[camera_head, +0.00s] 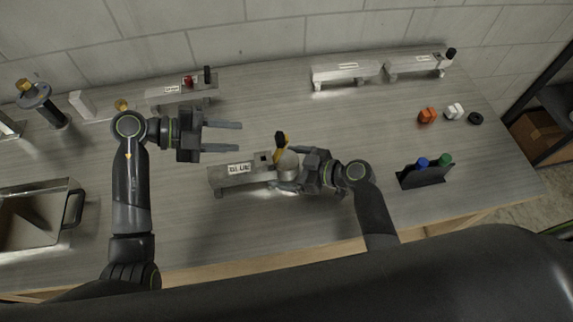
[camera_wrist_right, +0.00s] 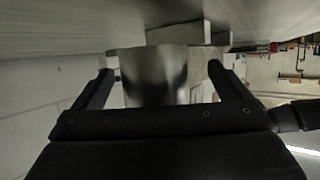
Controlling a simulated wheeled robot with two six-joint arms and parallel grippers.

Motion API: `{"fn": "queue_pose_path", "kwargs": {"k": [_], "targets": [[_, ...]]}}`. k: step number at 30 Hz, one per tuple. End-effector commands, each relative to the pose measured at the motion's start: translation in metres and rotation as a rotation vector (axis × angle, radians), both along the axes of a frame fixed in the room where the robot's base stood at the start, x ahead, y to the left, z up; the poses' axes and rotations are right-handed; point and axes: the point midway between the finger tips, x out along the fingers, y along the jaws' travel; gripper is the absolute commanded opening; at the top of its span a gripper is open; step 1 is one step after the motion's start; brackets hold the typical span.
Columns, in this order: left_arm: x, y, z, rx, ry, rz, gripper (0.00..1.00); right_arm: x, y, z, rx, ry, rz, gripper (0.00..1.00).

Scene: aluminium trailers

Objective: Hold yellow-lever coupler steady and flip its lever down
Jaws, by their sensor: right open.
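In the right wrist view, the metal end (camera_wrist_right: 158,80) lies between the two open fingers. My left gripper (camera_head: 240,136) is open and empty, pointing right, above and left of the lever.
Another coupler (camera_head: 180,91) with a red part and black tip stands at the back left. Two more (camera_head: 346,73) (camera_head: 415,65) stand at the back right. A black holder (camera_head: 422,178) with blue and green items is at the right. A metal bin (camera_head: 36,222) is at the left.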

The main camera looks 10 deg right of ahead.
Motion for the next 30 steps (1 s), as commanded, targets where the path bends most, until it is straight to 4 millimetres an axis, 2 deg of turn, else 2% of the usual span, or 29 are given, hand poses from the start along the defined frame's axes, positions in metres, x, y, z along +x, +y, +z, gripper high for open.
{"fn": "queue_pose_path", "kwargs": {"k": [12, 30], "targets": [[0.0, -0.0001, 0.0, 0.0, 0.0, 0.0, 0.36, 0.0036, 0.0061, -0.0032, -0.001, 0.0, 0.0, 0.94], [0.0, 0.0, 0.0, 0.0, 0.0, 0.0, 0.36, 0.0038, 0.006, -0.0027, 0.0, 0.0, 0.0, 0.16]]}}
